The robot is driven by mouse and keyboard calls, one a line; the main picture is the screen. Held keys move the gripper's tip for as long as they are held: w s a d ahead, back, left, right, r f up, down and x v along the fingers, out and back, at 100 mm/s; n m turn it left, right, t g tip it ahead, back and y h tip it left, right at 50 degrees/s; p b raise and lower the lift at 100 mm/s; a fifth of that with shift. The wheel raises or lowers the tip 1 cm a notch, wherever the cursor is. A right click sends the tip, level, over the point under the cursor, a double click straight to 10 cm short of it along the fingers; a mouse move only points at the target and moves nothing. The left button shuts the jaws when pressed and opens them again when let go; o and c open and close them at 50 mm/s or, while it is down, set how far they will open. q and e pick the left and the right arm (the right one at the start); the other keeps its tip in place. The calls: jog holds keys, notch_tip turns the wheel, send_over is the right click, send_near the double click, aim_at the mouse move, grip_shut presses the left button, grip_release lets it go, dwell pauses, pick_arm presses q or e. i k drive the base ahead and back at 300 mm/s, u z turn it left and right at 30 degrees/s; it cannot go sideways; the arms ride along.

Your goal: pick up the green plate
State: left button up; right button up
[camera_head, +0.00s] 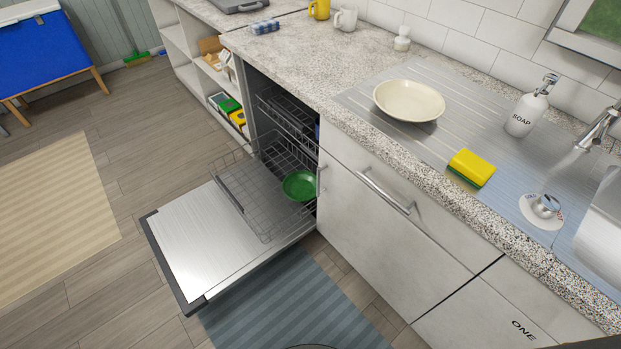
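The green plate (299,186) lies in the lower wire rack (240,200) of the open dishwasher, close to the cabinet side. It looks roughly flat, and its right edge is near the cabinet front. The dishwasher door (205,240) is folded down, with the rack pulled out over it. Neither of my grippers shows in the head view.
A cream plate (409,100) is on the metal drainboard, with a yellow-green sponge (471,168) and soap bottle (527,110) to its right. The sink (603,235) is at far right. A blue striped mat (295,305) lies before the cabinets. Floor left of the door is clear.

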aim_at(300, 185)
jog(key=k, duration=0.5)
jog(key=u, duration=1.3)
jog(key=i, duration=1.2)
jog(key=z, duration=1.95)
